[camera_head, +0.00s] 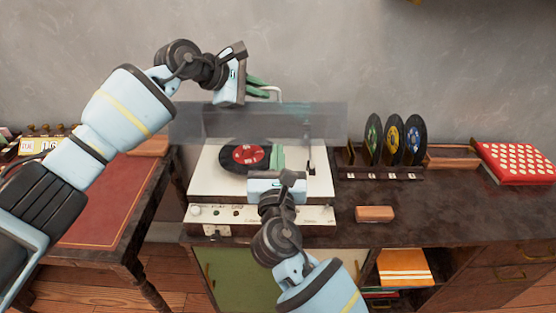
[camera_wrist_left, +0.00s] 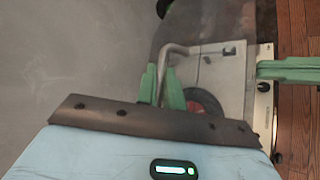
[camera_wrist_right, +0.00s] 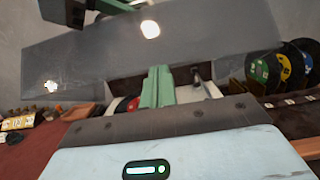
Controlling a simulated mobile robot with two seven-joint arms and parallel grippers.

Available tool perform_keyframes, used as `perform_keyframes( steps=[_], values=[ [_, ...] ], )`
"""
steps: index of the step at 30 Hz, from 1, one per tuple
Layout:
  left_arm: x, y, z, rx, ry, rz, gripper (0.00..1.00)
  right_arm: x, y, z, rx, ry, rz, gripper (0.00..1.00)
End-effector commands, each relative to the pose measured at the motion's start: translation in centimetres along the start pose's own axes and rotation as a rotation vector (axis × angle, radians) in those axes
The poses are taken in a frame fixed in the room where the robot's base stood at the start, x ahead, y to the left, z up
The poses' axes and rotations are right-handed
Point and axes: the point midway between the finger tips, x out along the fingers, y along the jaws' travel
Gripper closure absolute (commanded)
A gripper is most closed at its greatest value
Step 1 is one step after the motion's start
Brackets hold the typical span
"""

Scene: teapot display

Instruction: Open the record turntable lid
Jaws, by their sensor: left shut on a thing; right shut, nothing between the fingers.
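The record turntable (camera_head: 318,187) is a cream box with a dark record (camera_head: 231,161) with a red label on it. Its smoky see-through lid (camera_head: 215,122) stands raised at the back and also spans the right wrist view (camera_wrist_right: 90,62). My left gripper (camera_head: 262,88) is at the lid's upper edge, shut on the thin metal lid handle (camera_wrist_left: 172,50), which shows between its green fingers. My right gripper (camera_head: 278,158) is shut and empty, over the turntable deck beside the record; its closed green fingers show in the right wrist view (camera_wrist_right: 158,86). It hides part of the deck.
A rack with several upright records (camera_head: 391,140) stands right of the turntable. A small wooden block (camera_head: 374,214) lies near the cabinet's front edge. A red dotted box (camera_head: 515,162) is at far right. A red-topped desk (camera_head: 105,205) is at left.

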Motion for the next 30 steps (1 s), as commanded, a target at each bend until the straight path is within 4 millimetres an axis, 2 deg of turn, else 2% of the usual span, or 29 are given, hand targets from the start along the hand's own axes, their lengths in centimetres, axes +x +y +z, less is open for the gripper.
perform_keyframes(
  steps=[1, 8, 9, 10, 20, 25, 30],
  values=[
    [0.0, -0.1, 0.0, -0.001, 0.0, -0.006, 1.0, 0.3, 0.0, 0.8, 0.002, -0.01, 0.0, 1.0],
    [0.1, -0.4, 0.0, -0.002, 0.0, -0.012, 1.0, 0.4, -0.1, 1.1, 0.001, -0.015, -0.001, 1.0],
    [0.1, -0.4, 0.0, -0.002, 0.0, -0.013, 0.86, 0.5, -0.1, 1.1, 0.001, -0.017, -0.001, 1.0],
    [0.2, -0.4, 0.0, -0.002, 0.0, -0.014, 0.82, 0.5, -0.1, 1.2, 0.002, -0.017, -0.001, 1.0],
    [-0.3, -0.5, 0.0, -0.002, -0.001, -0.016, 0.82, 0.5, -0.2, 1.2, 0.002, -0.019, -0.002, 1.0],
    [-2.5, -0.5, -0.2, -0.001, 0.003, -0.014, 0.82, 0.5, -0.3, 1.2, 0.002, -0.018, -0.004, 1.0],
    [-6.1, -0.3, -0.2, -0.002, 0.004, -0.009, 0.82, 0.5, -0.3, 1.2, 0.002, -0.018, -0.006, 1.0]
  ],
)
